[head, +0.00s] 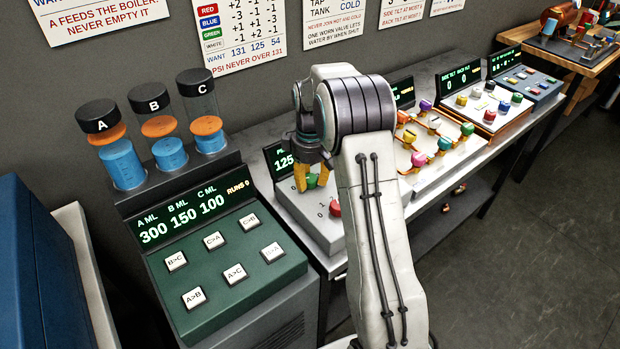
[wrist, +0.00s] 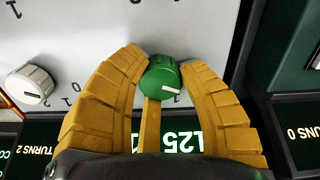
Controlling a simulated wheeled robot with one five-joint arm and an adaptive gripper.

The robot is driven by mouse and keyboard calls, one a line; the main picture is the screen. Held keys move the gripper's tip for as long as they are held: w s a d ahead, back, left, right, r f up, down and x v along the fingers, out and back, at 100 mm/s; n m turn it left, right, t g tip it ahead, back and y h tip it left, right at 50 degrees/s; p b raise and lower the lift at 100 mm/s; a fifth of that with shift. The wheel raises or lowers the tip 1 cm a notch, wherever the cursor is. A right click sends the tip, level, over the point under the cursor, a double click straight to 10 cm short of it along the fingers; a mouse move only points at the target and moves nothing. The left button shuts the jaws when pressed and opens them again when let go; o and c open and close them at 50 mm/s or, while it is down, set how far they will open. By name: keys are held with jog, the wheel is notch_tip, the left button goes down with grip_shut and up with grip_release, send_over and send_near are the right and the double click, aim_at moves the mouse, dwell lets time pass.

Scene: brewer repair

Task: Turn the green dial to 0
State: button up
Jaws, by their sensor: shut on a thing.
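The green dial (wrist: 160,72) sits on a pale panel between my gripper's yellow fingers in the wrist view. A white mark shows on the dial's lower right side there. My gripper (wrist: 165,68) is shut on the dial, one finger on each side. In the head view my gripper (head: 313,182) reaches down onto the panel, and a bit of the green dial (head: 312,181) shows between the fingers.
A white dial (wrist: 30,86) is beside it in the wrist view. A red dial (head: 335,208) is nearer the front on the panel. A display (wrist: 182,141) reads 125, upside down. The tank console (head: 230,275) stands at left; other dial panels stand at right.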

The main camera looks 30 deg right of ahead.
aim_at(311, 178)
jog(key=shift+s+f, duration=0.2)
jog(key=shift+s, duration=0.05)
jog(key=o, duration=1.2)
jog(key=shift+r, duration=0.15)
jog(key=shift+w, duration=0.1)
jog(key=shift+r, duration=0.1)
notch_tip(311, 178, up, 12)
